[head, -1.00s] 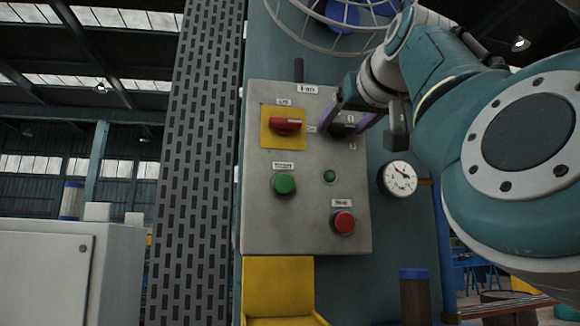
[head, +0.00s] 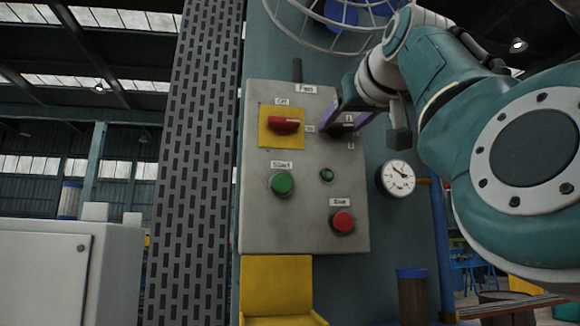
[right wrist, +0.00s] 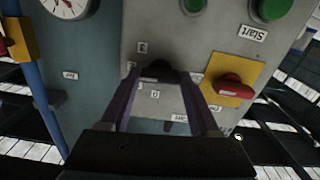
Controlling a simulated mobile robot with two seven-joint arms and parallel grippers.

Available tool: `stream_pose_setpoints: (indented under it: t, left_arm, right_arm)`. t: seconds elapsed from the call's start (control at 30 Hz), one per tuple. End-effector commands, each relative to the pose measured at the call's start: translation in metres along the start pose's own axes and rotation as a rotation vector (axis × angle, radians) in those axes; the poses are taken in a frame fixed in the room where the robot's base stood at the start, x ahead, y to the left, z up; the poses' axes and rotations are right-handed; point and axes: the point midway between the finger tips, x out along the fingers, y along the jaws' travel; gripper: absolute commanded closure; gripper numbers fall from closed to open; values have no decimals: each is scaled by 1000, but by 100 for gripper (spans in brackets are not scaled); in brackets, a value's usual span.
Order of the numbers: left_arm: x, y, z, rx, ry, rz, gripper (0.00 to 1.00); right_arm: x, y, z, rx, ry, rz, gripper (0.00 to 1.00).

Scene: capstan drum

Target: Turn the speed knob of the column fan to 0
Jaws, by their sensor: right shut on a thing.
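The black speed knob (right wrist: 158,69) sits on the grey control panel (head: 305,225), at its upper right under the "Fan" label (head: 306,89). My right gripper (head: 345,122) is shut on the knob, its purple fingers on either side. The fingers hide most of the knob in the head view. In the right wrist view the gripper (right wrist: 158,75) points at the panel, with small number labels around the knob. Which number the knob points to cannot be made out. My left gripper is not in view.
Left of the knob is a red switch (head: 284,125) on a yellow plate. Below are a green Start button (head: 282,183), a small green lamp (head: 327,175) and a red button (head: 343,221). A gauge (head: 397,178) is to the right; a wire fan guard (head: 330,35) is above.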

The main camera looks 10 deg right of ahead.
Motion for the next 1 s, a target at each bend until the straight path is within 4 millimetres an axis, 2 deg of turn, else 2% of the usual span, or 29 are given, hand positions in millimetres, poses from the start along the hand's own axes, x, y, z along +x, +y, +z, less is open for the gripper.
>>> stream_pose_setpoints:
  t: [0.5,1.0]
  left_arm:
    - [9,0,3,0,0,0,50]
    - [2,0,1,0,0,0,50]
  right_arm:
    - [1,1,3,-454,-6,2,93]
    - [1,1,2,-930,-9,0,93]
